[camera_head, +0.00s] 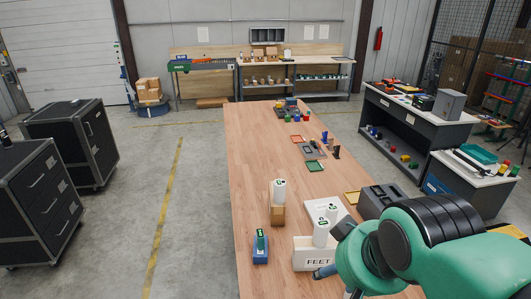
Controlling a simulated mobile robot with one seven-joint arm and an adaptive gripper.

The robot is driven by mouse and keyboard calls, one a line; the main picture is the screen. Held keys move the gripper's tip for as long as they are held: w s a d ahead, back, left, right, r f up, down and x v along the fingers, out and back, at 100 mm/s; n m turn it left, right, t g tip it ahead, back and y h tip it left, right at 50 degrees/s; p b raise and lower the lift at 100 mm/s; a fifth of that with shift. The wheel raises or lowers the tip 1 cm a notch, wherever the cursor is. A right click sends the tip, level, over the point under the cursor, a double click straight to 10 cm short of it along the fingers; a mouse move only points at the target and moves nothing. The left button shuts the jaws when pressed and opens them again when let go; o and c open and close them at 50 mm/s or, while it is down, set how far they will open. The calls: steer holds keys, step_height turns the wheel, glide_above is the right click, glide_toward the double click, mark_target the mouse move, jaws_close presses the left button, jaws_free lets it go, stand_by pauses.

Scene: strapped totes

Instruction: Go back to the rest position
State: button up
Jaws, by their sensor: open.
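My green and black arm reaches in from the lower right, over the near right part of the long wooden table (262,176). I cannot make out my gripper's fingers; the arm's bulk covers that area. Just left of the arm stands a white bin marked FEET (306,258). A white bottle-like item (321,232) stands at the bin, partly in front of a white tray (334,208). A blue-grey rounded piece (325,271) shows beside the bin; I cannot tell what it belongs to.
A brown block with a white item (279,192) and a blue holder with a green item (260,246) stand left of the bin. A dark grey case (383,197) lies close behind my arm. Small trays and parts fill the table's far end.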

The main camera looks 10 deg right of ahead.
steer(key=shift+f+b, duration=2)
steer(key=shift+f, duration=0.4)
